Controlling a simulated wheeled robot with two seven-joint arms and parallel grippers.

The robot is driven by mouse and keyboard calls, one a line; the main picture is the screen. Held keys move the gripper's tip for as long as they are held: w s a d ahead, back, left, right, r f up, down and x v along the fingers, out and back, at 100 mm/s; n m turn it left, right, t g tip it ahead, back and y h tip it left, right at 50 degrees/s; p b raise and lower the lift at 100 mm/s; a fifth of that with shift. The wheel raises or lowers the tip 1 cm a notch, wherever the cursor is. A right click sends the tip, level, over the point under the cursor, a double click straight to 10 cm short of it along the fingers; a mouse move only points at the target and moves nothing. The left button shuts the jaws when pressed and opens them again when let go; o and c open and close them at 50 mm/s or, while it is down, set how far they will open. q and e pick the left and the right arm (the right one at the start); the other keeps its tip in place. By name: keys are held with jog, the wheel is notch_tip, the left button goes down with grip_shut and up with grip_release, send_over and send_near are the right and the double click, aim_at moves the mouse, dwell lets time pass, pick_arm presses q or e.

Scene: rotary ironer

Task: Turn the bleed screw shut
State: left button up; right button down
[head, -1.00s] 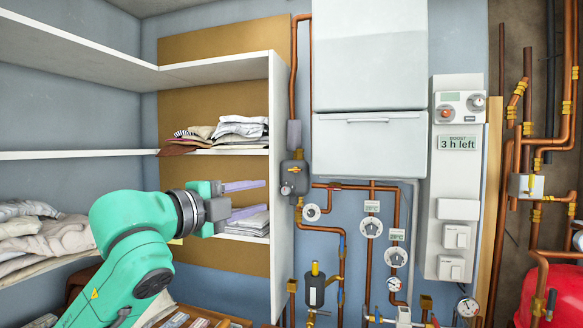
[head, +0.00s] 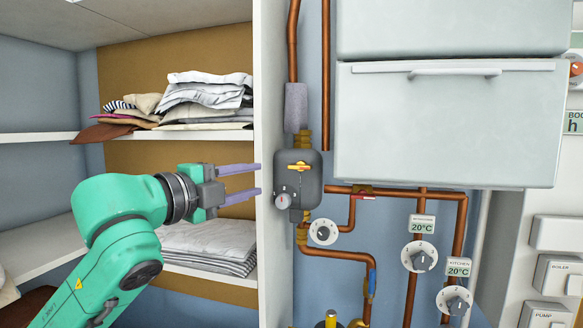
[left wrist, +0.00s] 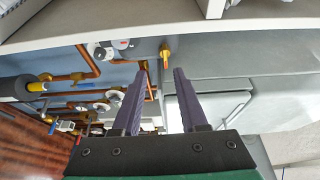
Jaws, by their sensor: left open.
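A dark grey block-shaped fitting (head: 311,190) is on the pipework, just right of the white shelf panel. An orange-yellow winged piece (head: 299,167) on its front looks like the bleed screw; its turned state cannot be told. A small gauge (head: 283,201) sits below it. My left gripper (head: 259,180) is open and empty, its two lavender fingers pointing right, left of the fitting and apart from it in the picture. In the left wrist view the open fingers (left wrist: 161,68) point toward pipework, with a small brass piece (left wrist: 166,52) beyond the tips. My right gripper is not in view.
The white shelf panel's edge (head: 270,60) stands beside my left fingertips. Folded laundry (head: 205,100) lies on the shelves at left. Copper pipes with dials (head: 419,257) run below a large grey-white cabinet (head: 446,125). Switches (head: 556,275) are at the far right.

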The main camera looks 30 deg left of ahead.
aim_at(297, 168)
pick_arm(q)
jog(key=w+d+p, duration=0.1)
jog(key=w+p, duration=0.2)
jog(key=w, duration=0.1)
jog(key=w+d+p, duration=0.1)
jog(key=w+p, duration=0.2)
jog(key=w, duration=0.1)
jog(key=w+d+r+p, duration=0.1)
jog(key=w+p, duration=0.2)
jog(key=p, duration=0.1)
jog(key=shift+w, duration=0.4)
jog(key=shift+w+d, duration=0.1)
jog(key=shift+d, duration=0.05)
jog(key=shift+f, duration=0.1)
grip_shut()
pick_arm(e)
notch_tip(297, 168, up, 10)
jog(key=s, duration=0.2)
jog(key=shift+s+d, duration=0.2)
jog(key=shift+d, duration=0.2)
